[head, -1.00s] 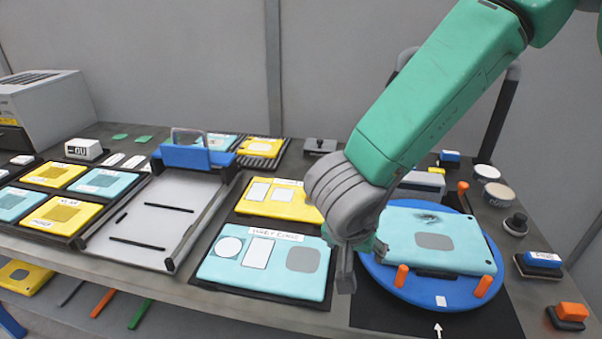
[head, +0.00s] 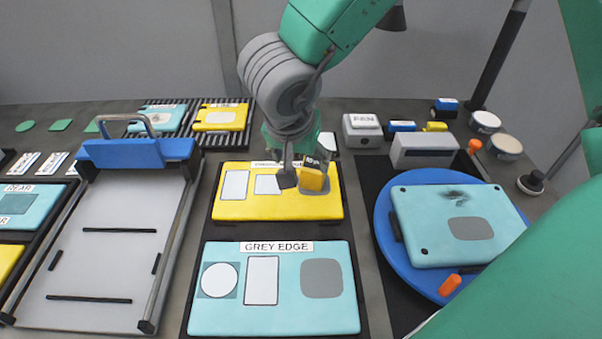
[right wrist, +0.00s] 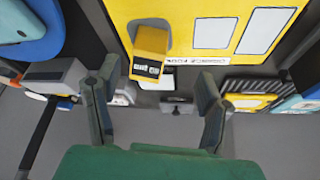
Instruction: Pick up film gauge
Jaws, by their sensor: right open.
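The film gauge appears to be the small yellow block with a black-and-white label (head: 314,179). It sits over the grey patch at the right end of the yellow panel. In the right wrist view the yellow block (right wrist: 150,44) stands out from the panel, with its labelled end towards my gripper. My right gripper (head: 303,167) is over the yellow panel. In the right wrist view its two fingers (right wrist: 156,88) are wide apart with nothing between them, and the block lies just ahead of the gap. In the head view a finger partly hides the block. My left gripper is out of view.
The yellow panel (head: 235,209) lies behind a light-blue panel (head: 232,318) labelled GREY EDGE. A blue turntable (head: 384,220) holding a light-blue plate (head: 425,205) is at the right. A grey box (head: 425,152) stands behind it. A blue-handled tray frame (head: 135,152) is left.

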